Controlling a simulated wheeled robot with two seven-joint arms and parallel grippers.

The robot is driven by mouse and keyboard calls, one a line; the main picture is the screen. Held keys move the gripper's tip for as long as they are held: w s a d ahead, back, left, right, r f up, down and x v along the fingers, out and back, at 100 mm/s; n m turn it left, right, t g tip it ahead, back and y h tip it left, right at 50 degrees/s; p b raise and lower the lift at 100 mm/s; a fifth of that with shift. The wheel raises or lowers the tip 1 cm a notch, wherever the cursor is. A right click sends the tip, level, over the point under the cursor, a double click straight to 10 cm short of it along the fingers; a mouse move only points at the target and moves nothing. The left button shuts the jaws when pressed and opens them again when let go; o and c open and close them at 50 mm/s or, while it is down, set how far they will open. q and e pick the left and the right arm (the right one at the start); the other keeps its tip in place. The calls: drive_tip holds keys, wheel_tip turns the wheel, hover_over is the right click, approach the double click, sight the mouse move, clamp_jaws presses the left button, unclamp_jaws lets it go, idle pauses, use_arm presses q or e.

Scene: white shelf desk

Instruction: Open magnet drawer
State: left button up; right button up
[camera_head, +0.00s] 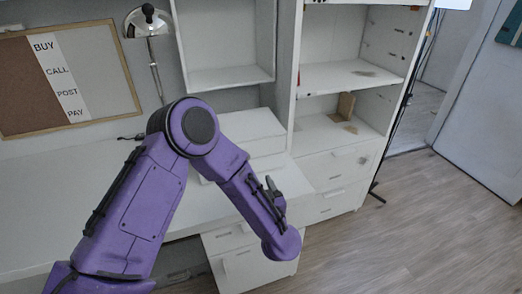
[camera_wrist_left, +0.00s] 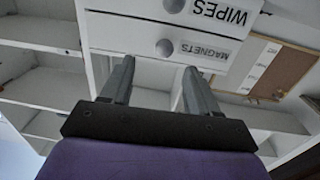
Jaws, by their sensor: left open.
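In the left wrist view, a white drawer front with a "MAGNETS" label (camera_wrist_left: 206,50) lies just beyond my fingers. Its round grey knob (camera_wrist_left: 164,48) sits between the two finger directions, slightly above the fingertips in the picture. My left gripper (camera_wrist_left: 157,72) is open, with a finger on each side and nothing between them. I cannot tell whether the fingers touch the drawer front. The drawer looks shut. In the head view my purple left arm reaches over the desk, and its gripper is mostly hidden. My right gripper is not in view.
A "WIPES" drawer (camera_wrist_left: 218,14) with its own knob is above the magnets drawer in the wrist picture. In the head view, a white box (camera_head: 252,124) stands on the desk behind my arm. A lamp (camera_head: 148,22) and white shelf unit (camera_head: 340,78) stand nearby. Floor at right is clear.

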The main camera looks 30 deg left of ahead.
use_arm(q)
drive_tip(key=r+p+x, duration=0.1)
drive_tip(key=x, duration=0.9)
drive_tip(key=shift+s+a+r+n+y, duration=0.3)
drive_tip(key=shift+s+a+r, duration=0.05)
drive_tip(key=shift+a, duration=0.15)
drive_tip(key=shift+w+f, duration=0.1)
clamp_jaws()
drive_tip(key=shift+d, duration=0.1)
